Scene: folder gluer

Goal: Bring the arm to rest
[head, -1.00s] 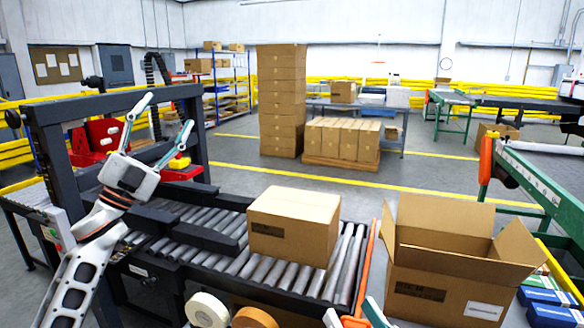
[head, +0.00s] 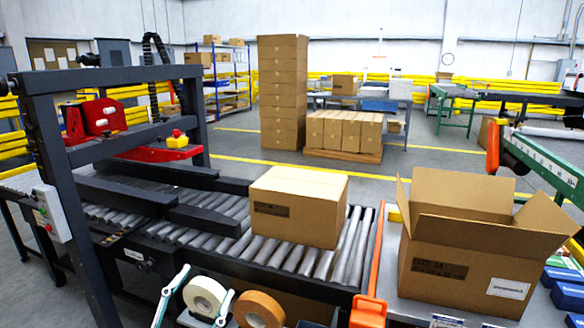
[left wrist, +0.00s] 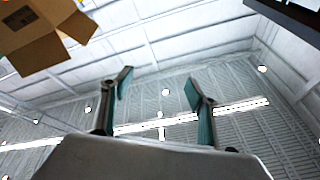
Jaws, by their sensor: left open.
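My left gripper (head: 209,281) is low at the bottom edge of the head view, in front of the tape rolls. Only its two light-and-teal fingers show there; its body is cut off by the frame. In the left wrist view the left gripper (left wrist: 158,82) has its fingers spread apart with nothing between them, pointing up towards the ceiling. My right gripper is not in the head view now.
A closed carton (head: 298,208) sits on the roller conveyor (head: 345,243). An open carton (head: 450,270) stands to its right. A dark machine frame (head: 45,150) rises at left. White (head: 205,296) and brown (head: 259,309) tape rolls are at the front.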

